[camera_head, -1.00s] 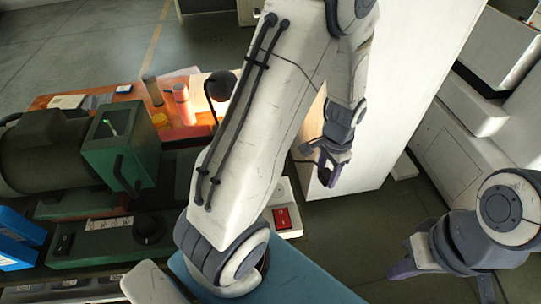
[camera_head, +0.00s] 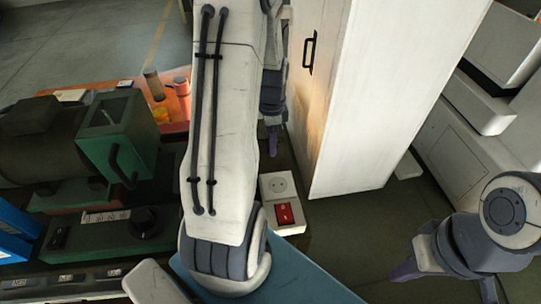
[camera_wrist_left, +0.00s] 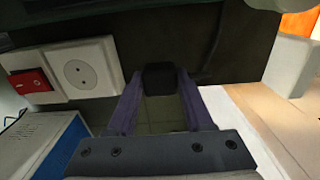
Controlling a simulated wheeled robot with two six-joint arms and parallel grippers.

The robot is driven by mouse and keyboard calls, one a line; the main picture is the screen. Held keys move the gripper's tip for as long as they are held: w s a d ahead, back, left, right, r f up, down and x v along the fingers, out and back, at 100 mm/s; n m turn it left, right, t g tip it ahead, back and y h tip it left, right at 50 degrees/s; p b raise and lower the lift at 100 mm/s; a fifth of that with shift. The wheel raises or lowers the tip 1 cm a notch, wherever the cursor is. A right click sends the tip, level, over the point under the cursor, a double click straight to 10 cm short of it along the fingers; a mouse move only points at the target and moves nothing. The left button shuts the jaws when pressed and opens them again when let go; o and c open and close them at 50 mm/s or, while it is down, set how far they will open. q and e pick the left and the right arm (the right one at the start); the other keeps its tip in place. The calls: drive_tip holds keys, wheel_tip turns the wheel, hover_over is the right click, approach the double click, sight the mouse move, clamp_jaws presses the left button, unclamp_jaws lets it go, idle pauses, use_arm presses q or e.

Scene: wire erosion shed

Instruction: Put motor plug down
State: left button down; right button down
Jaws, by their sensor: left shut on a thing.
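The motor plug (camera_wrist_left: 160,79) is a dark block between the two purple fingers of my left gripper (camera_wrist_left: 163,100) in the left wrist view, and the gripper is shut on it. In the head view my left gripper (camera_head: 272,142) hangs beyond the arm, and the plug in it cannot be made out. My right gripper (camera_head: 408,270) is at the lower right, with only one purple finger clear, so its opening cannot be judged.
A white socket (camera_head: 277,186) with a red switch (camera_head: 284,213) sits just right of my left arm. It also shows in the left wrist view (camera_wrist_left: 78,73). A green motor unit (camera_head: 117,140) stands at left. A tall white cabinet (camera_head: 365,110) stands right of the left gripper.

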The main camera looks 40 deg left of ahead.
sight(270, 161)
use_arm(q)
wheel_tip(270, 161, down, 4)
drive_tip(key=b, duration=0.4)
drive_tip(key=shift+a+f, duration=0.1)
drive_tip(key=shift+f, duration=0.05)
drive_tip(key=shift+f, duration=0.5)
drive_tip(key=shift+c, duration=1.5)
unclamp_jaws()
